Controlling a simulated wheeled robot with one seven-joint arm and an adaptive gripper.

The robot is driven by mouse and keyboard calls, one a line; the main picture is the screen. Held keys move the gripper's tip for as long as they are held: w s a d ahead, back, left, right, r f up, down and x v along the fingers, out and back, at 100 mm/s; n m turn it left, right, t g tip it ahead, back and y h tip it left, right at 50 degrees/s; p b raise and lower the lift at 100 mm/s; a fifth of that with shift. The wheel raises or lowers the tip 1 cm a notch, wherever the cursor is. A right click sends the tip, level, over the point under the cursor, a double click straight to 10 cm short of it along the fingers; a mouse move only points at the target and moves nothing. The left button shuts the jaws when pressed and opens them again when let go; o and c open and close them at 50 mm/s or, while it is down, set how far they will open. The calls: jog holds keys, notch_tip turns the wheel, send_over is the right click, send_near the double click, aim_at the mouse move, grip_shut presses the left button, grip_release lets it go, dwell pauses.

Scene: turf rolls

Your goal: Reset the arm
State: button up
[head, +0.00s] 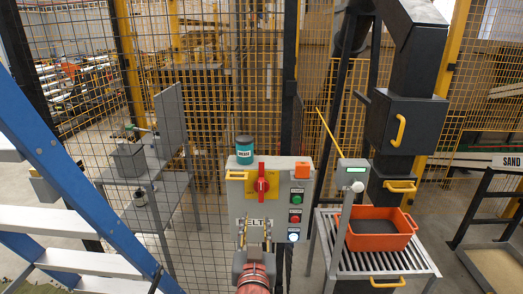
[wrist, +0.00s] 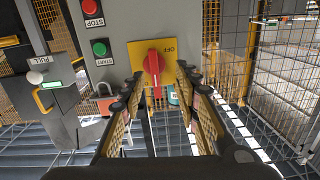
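My gripper (head: 255,222) is in front of the grey control box (head: 236,203) in the head view, with its fingers pointing toward the box. In the wrist view my gripper (wrist: 154,88) has its two fingers spread apart with nothing between them. Beyond the gap is the red rotary switch (wrist: 153,66) on a yellow plate marked OFF (wrist: 176,54). The red switch also shows in the head view (head: 262,184), just above the fingers. The fingers look apart from it; the exact distance is unclear.
An orange crate (head: 376,238) sits on rollers at right. A blue ladder (head: 75,175) stands at left; mesh fencing (head: 215,90) is behind.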

jog(key=s+a+f+n+g+y, duration=0.3)
jog(key=s+a+f+g+y, duration=0.2)
jog(key=s+a+f+g, duration=0.35)
jog(key=s+d+f+n+g, duration=0.1)
jog(key=s+f, duration=0.2)
jog(key=s, duration=0.1)
jog(key=s+d+r+g+h+p, duration=0.1)
jog(key=s+d+r+g+h, duration=0.1)
jog(key=s+d, duration=0.55)
jog(key=s+d+r+g+h+p, duration=0.15)
jog(key=s+d, duration=0.25)
jog(key=d, duration=0.6)
jog(key=s+d+r+m+t+h, duration=0.1)
jog(key=d+r+m, duration=0.2)
jog(key=d+r, duration=0.4)
jog(key=d, duration=0.3)
jog(key=shift+s+d, duration=0.4)
jog(key=shift+h, duration=0.25)
